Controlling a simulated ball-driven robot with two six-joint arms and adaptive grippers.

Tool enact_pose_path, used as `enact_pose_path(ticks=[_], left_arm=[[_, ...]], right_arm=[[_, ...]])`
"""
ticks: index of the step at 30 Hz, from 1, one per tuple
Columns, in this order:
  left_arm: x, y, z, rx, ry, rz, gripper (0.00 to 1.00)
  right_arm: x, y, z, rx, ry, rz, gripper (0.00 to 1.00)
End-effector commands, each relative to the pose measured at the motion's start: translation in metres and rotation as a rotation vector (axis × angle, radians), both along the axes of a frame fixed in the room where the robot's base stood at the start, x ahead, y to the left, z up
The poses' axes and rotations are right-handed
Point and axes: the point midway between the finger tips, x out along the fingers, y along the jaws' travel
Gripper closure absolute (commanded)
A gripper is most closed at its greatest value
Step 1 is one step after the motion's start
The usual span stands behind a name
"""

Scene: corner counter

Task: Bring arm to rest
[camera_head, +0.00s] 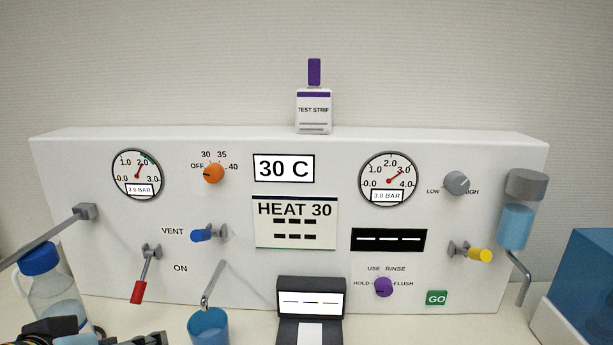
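Part of my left gripper (105,337) shows at the bottom left edge, black and grey, in front of the blue-capped bottle (55,290). Its fingertips are mostly cut off by the frame, so I cannot tell whether it is open or shut, or whether it holds anything. My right gripper is not in view. A grey bar (45,238) runs from a bracket on the left of the white panel (130,290) out past the left edge, above the bottle's cap.
The panel carries gauges, knobs and levers, including a red-tipped lever (138,290) hanging down. A blue cup (208,327) stands under a spout. A dark device (311,300) stands at front centre. A blue box (585,285) is at right.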

Motion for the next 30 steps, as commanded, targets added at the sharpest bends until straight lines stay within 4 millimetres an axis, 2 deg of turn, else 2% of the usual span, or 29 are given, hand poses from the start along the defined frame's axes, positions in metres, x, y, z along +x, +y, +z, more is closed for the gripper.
enact_pose_path(ticks=[1,6,12,13,15,18,23,26,29,30], left_arm=[[-0.023,0.006,-0.008,0.068,0.074,-0.039,0.44],[-0.089,0.025,-0.025,0.248,0.295,-0.163,0.44],[-0.158,0.045,-0.028,0.397,0.517,-0.291,0.44],[-0.161,0.047,-0.037,0.405,0.535,-0.300,0.44],[-0.153,0.048,-0.069,0.397,0.539,-0.295,0.44],[-0.148,0.050,-0.107,0.393,0.549,-0.293,0.44],[-0.143,0.055,-0.177,0.387,0.569,-0.290,0.44],[-0.144,0.058,-0.233,0.383,0.585,-0.288,0.44],[-0.150,0.063,-0.303,0.377,0.606,-0.287,0.44],[-0.156,0.065,-0.336,0.375,0.617,-0.286,0.44]], right_arm=[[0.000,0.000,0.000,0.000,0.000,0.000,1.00],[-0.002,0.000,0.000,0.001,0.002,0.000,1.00],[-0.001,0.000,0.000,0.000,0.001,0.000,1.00],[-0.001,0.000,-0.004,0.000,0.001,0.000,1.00],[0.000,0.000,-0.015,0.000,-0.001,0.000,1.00],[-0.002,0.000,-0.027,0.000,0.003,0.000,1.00],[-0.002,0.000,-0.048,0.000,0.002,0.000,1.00],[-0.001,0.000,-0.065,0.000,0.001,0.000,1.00],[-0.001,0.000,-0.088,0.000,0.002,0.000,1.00],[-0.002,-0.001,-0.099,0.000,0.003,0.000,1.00]])
